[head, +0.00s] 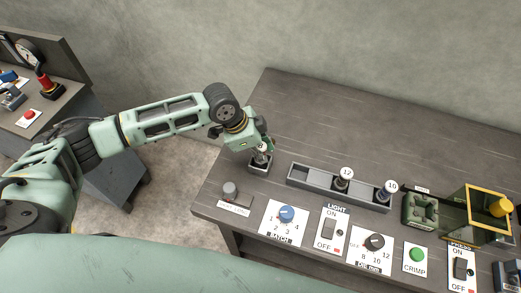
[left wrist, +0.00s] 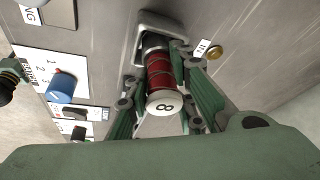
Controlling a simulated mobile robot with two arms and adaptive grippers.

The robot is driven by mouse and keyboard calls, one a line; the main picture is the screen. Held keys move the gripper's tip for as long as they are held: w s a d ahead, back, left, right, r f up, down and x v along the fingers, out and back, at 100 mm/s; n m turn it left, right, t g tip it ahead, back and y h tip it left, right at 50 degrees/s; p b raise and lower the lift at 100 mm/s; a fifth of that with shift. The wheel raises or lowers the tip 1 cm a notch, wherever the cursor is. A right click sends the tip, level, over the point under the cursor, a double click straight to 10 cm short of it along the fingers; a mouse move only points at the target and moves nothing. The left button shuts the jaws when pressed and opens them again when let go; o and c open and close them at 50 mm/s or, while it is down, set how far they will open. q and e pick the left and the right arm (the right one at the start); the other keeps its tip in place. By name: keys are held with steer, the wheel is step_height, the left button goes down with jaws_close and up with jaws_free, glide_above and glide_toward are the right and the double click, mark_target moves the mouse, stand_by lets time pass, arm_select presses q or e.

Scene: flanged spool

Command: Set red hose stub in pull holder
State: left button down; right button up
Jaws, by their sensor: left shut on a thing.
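My left gripper (head: 260,150) is shut on a red-banded cylindrical piece with a white end marked 8, plain in the left wrist view (left wrist: 162,74). The fingers (left wrist: 158,92) lie on both sides of it. Its far end reaches a small grey square holder (left wrist: 147,22), which shows below the gripper in the head view (head: 259,168); how deep it sits is hidden. On the left bench a red upright piece (head: 43,80) stands on a dark base; I cannot tell which red piece is the hose stub. My right gripper is out of view.
A grey rack (head: 312,179) holds pieces marked 12 (head: 345,175) and 10 (head: 388,189); its left part is empty. Labelled switches, knobs and a green crimp button (head: 417,255) line the front edge. A green machine with a yellow-framed guard (head: 470,212) stands right. The bench's back is clear.

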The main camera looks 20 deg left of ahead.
arm_select(q)
steer(key=shift+f, duration=0.15)
steer(key=shift+f, duration=0.1)
steer(key=c, duration=1.5)
jaws_free()
steer(key=shift+a+r, duration=0.1)
steer(key=shift+r, duration=0.4)
steer(key=b+v, duration=0.1)
steer(key=v, duration=1)
steer(key=shift+s+a+r, duration=0.1)
steer(key=shift+s+r, duration=0.05)
steer(key=shift+r, duration=0.15)
